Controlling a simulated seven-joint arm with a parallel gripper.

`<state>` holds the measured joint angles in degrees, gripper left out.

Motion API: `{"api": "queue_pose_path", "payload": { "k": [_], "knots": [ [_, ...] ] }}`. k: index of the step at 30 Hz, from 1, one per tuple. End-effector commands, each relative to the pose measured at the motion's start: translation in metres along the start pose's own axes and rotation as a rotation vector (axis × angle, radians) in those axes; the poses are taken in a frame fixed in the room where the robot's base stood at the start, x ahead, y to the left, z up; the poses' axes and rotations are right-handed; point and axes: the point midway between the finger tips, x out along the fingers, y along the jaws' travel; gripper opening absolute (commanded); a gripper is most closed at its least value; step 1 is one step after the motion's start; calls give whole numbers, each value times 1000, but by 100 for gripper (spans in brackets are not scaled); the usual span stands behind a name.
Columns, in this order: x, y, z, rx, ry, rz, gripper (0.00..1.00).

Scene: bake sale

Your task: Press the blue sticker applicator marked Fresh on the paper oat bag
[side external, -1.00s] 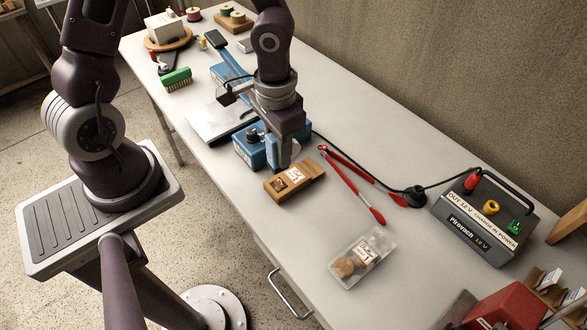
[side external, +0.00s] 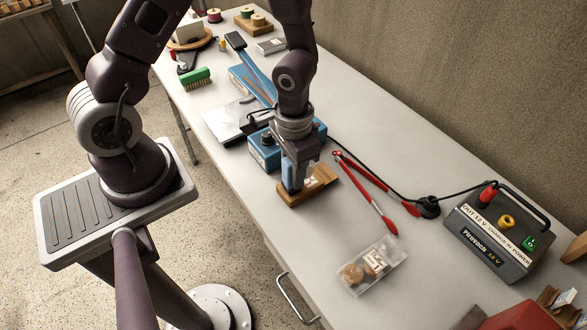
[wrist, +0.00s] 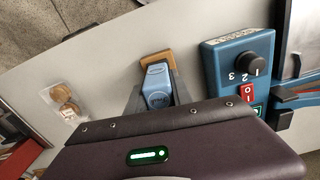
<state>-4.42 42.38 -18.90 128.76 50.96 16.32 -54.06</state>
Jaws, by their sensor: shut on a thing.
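Red tongs (side external: 368,190) lie to the right. A clear box of cookies (side external: 373,268) is nearer the front, and a grey power unit (side external: 490,240) stands at the right.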

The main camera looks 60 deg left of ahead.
Motion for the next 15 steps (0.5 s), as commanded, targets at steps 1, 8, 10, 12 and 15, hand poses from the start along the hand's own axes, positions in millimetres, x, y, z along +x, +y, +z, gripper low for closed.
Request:
{"api": "queue_pose_path", "payload": {
  "k": [1, 8, 10, 12, 15],
  "knots": [
    [0, 0, 0, 0, 0, 0, 0],
    [0, 0, 0, 0, 0, 0, 0],
    [1, 0, 0, 0, 0, 0, 0],
    [2, 0, 0, 0, 0, 0, 0],
    [4, 0, 0, 0, 0, 0, 0]
  ]
}}
